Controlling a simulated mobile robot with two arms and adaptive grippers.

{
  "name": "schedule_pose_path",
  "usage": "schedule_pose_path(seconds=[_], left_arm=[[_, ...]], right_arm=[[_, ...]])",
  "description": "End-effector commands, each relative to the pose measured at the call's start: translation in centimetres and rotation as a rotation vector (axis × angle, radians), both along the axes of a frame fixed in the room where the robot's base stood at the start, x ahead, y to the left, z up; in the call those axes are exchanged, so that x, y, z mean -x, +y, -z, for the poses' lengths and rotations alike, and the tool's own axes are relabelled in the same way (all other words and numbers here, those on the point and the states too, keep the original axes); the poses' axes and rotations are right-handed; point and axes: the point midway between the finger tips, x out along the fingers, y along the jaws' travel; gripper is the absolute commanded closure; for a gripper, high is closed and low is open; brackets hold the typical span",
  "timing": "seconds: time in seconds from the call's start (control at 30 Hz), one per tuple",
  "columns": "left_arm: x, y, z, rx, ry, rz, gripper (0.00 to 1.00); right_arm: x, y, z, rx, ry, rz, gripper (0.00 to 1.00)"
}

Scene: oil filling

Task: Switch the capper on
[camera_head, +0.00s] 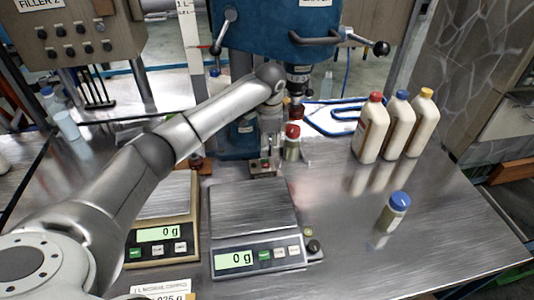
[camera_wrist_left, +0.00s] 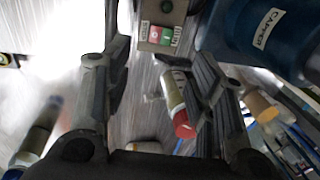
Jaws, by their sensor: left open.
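The capper (camera_head: 285,40) is the large blue machine at the back centre; its labelled blue body (camera_wrist_left: 265,35) fills the upper right of the left wrist view. Its switch box (camera_head: 264,166) stands low in front of it, with a red and a green button that show clearly in the left wrist view (camera_wrist_left: 160,37). My left gripper (camera_head: 270,130) points down close to the switch box and partly covers the area behind it. In the left wrist view its two fingers (camera_wrist_left: 160,75) are spread, with the box ahead between them. My right gripper is not in view.
A small red-capped bottle (camera_head: 292,142) stands just right of my left gripper. Two scales (camera_head: 255,210) reading 0 g lie in front. Several white bottles (camera_head: 400,130) stand at the right, with a blue-capped bottle (camera_head: 394,212) nearer.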

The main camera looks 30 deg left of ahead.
Motion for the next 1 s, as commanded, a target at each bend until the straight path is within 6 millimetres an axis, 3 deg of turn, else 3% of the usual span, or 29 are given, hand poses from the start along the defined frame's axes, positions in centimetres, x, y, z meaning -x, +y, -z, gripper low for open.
schedule_pose_path(seconds=[0.17,0.43,0.87,1.0], left_arm=[[-0.3,0.4,3.5,-0.002,0.004,-0.003,0.48],[-0.9,0.8,7.6,-0.001,0.002,-0.002,0.48],[-1.0,0.8,8.6,-0.001,0.0,0.0,0.48],[-1.1,0.9,8.6,-0.001,0.0,0.0,0.66]], right_arm=[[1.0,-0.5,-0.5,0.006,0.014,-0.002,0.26],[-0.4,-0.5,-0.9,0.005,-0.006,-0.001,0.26],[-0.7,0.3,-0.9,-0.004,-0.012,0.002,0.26],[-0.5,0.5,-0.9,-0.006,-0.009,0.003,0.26]])
